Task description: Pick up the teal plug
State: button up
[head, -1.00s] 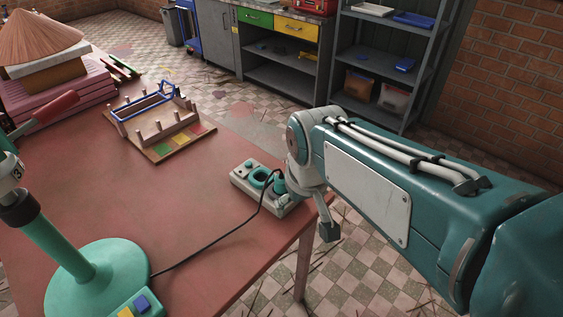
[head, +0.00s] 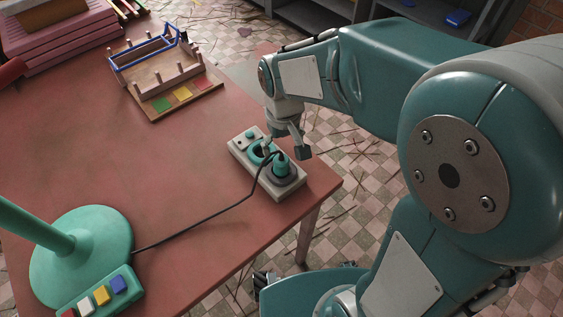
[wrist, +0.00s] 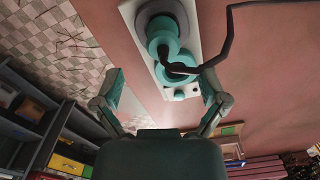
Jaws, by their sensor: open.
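The teal plug (head: 281,163) stands upright in a round dark socket at the near end of a pale power strip (head: 262,181). In the wrist view the plug (wrist: 163,42) sits at the upper middle, beyond the fingertips. A black cable runs from it. My gripper (head: 284,149) is open and empty, just behind the plug in the head view. In the wrist view its two fingers (wrist: 162,85) are spread wide, with the strip's far end between them. The fingers do not visibly touch the plug.
The black cable (head: 215,217) crosses the red table (head: 180,185) to a green lamp base (head: 85,250) with coloured buttons. A wooden peg rack (head: 165,85) stands at the back. The strip lies near the table's right edge; the table's middle is mostly clear.

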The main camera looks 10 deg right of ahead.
aim_at(281, 158)
jog(key=f, duration=0.6)
jog(key=shift+a+f, duration=0.2)
jog(key=c, duration=1.2)
